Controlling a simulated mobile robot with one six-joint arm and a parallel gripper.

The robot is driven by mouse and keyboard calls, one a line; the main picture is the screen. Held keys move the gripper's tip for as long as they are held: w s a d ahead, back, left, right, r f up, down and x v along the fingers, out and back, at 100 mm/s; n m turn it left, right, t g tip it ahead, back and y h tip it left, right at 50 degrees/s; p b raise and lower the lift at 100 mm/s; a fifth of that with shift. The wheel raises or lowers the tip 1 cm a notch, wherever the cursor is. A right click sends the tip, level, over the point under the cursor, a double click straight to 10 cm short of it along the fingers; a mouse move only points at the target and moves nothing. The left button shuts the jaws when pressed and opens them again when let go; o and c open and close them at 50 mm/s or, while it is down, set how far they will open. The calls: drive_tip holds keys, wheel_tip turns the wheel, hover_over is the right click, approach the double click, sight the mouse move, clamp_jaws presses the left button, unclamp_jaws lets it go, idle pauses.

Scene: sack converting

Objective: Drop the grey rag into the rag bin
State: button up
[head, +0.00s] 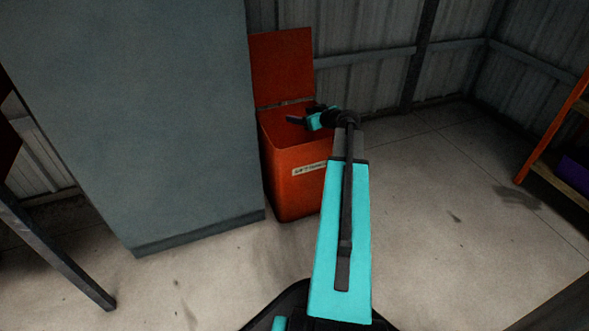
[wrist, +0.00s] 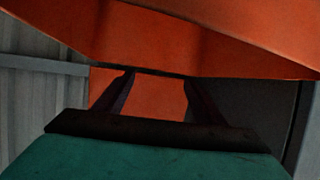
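The rag bin (head: 290,190) is an orange-red box with a white label on its front and its lid (head: 281,68) raised at the back. My gripper (head: 294,119) is at the bin's open top, with its fingers over the opening. In the wrist view my gripper (wrist: 160,74) has its two dark fingers apart, with only an orange surface showing between them. Large orange surfaces of the bin (wrist: 190,35) fill the upper part of that view. The grey rag shows in neither view; the inside of the bin is mostly hidden.
A tall grey cabinet (head: 130,110) stands close to the bin's left side. An orange-framed shelf (head: 548,138) with a purple item (head: 574,176) is at the right edge. A corrugated metal wall (head: 362,75) is behind. The concrete floor (head: 450,225) right of the bin is clear.

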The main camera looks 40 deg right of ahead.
idle(0.3)
drive_tip(key=p+v, duration=0.4)
drive_tip(key=v, duration=0.9)
drive_tip(key=shift+s+a+r, duration=0.1)
drive_tip(key=shift+s+r, duration=0.05)
drive_tip(key=shift+s, duration=0.2)
drive_tip(key=shift+s, duration=0.1)
idle(0.4)
